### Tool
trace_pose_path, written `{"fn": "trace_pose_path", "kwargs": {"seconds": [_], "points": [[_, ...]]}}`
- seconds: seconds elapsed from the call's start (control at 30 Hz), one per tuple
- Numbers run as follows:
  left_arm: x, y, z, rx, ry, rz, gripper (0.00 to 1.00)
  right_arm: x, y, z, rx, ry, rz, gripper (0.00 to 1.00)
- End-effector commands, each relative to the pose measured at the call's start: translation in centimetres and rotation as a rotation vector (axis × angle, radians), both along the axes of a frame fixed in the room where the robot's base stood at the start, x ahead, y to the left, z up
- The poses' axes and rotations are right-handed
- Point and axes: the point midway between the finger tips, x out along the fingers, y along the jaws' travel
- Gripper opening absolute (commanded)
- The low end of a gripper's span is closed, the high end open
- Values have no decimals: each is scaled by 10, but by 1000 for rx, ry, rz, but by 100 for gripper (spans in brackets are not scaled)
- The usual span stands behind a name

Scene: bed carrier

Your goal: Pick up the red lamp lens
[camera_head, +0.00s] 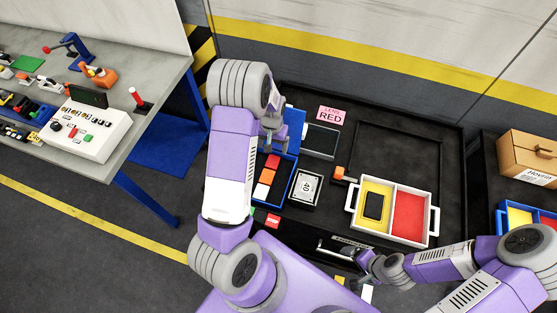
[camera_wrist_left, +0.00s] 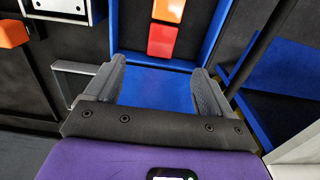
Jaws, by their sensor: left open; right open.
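A red lens (camera_head: 273,161) lies in the blue tray (camera_head: 291,172), at the end nearer my left gripper, with an orange lens (camera_head: 267,176) beside it. My right gripper (camera_head: 362,258) is open near the front edge of the black table. My left arm hides part of the tray's left side.
A pink card (camera_head: 331,114) reads "LENS RED". A white-rimmed tray (camera_head: 430,212) with yellow and red compartments stands to the right, beside an orange-headed item (camera_head: 339,173). The black table (camera_head: 440,150) is clear at the back right.

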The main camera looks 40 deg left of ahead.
Motion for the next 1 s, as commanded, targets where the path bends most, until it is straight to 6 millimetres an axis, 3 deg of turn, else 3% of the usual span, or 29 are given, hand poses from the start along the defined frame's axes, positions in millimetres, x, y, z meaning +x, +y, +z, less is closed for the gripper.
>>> {"fn": "trace_pose_path", "kwargs": {"seconds": [0.03, 0.33, 0.67, 1.0], "points": [[0, 0, -14, 0, 0, 1, 83, -1, 0, -14, 0, 1, 0, 97], [0, 0, -50, 0, 0, 0, 83, -1, 0, -50, 0, 1, 0, 97], [-1, 1, -79, -1, 1, 2, 83, -1, 0, -54, 0, 0, 0, 97], [-1, 4, -124, 0, 1, 0, 83, 0, 0, -56, 0, 0, 0, 97]]}}
